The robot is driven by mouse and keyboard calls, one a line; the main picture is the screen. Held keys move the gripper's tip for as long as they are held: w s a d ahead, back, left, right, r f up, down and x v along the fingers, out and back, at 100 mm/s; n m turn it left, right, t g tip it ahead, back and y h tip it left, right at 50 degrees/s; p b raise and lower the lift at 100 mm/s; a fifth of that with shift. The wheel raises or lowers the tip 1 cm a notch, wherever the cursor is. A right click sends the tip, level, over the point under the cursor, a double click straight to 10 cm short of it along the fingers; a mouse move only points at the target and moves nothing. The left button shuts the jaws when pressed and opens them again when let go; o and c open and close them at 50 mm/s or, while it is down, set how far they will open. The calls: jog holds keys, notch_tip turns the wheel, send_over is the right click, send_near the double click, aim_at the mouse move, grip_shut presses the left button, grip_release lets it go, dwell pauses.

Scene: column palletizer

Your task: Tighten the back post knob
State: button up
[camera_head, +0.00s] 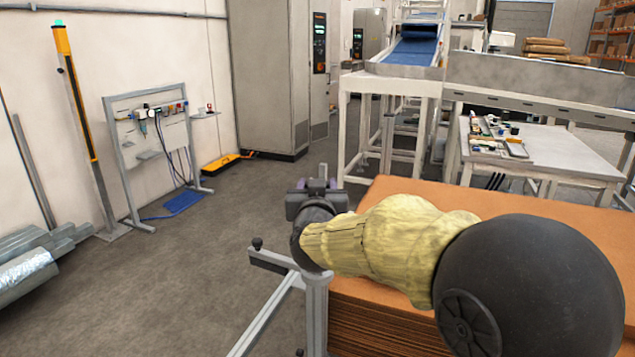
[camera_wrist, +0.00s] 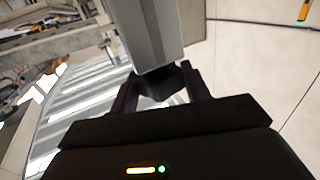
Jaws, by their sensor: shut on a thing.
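In the wrist view a dark knob (camera_wrist: 160,84) sits between the two fingers of my gripper (camera_wrist: 163,90), at the end of a grey metal post (camera_wrist: 150,38). The fingers are closed on the knob from both sides. In the head view my gripper (camera_head: 322,182) is at the top of a grey upright post (camera_head: 315,312), beside the cardboard stack. My own wrist and arm cover the knob there. A grey side bar (camera_head: 272,259) with a small black knob (camera_head: 257,243) on its end reaches left from the post.
A stack of brown cardboard sheets (camera_head: 390,325) lies right of the post, under my arm. A white table (camera_head: 560,155) with small parts stands behind it. A panel stand (camera_head: 150,130) and a yellow-black pole (camera_head: 75,90) stand along the left wall.

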jog(key=m+h+p, duration=0.1)
jog(key=h+p, duration=0.1)
jog(key=m+h+p, duration=0.1)
jog(key=h+p, duration=0.1)
jog(key=p, duration=0.1)
jog(key=shift+a+r+m+h, duration=0.2)
jog(key=shift+r+m+h, duration=0.1)
jog(key=shift+r+m, duration=0.1)
jog(key=m+g+h+p, duration=0.1)
jog(key=m+h+p, duration=0.1)
jog(key=h+p, duration=0.1)
jog(key=m+g+h+p, duration=0.2)
jog(key=h+p, duration=0.1)
jog(key=shift+w+p, duration=0.1)
jog(key=shift+p, duration=0.3)
jog(key=m+g+h+p, duration=0.2)
jog(key=m+h+p, duration=0.1)
jog(key=shift+a+f+g, duration=0.1)
jog(key=shift+g, duration=0.3)
jog(key=shift+w+f+m+g+h+p, duration=0.1)
jog(key=shift+f+m+g+h+p, duration=0.05)
jog(key=shift+m+g+h+p, duration=1.2)
jog(key=shift+g, duration=0.25)
jog(key=o, duration=1)
jog(key=shift+c, duration=0.2)
jog(key=shift+f, duration=0.1)
jog(key=b+v, duration=0.2)
jog(key=v, duration=1.5)
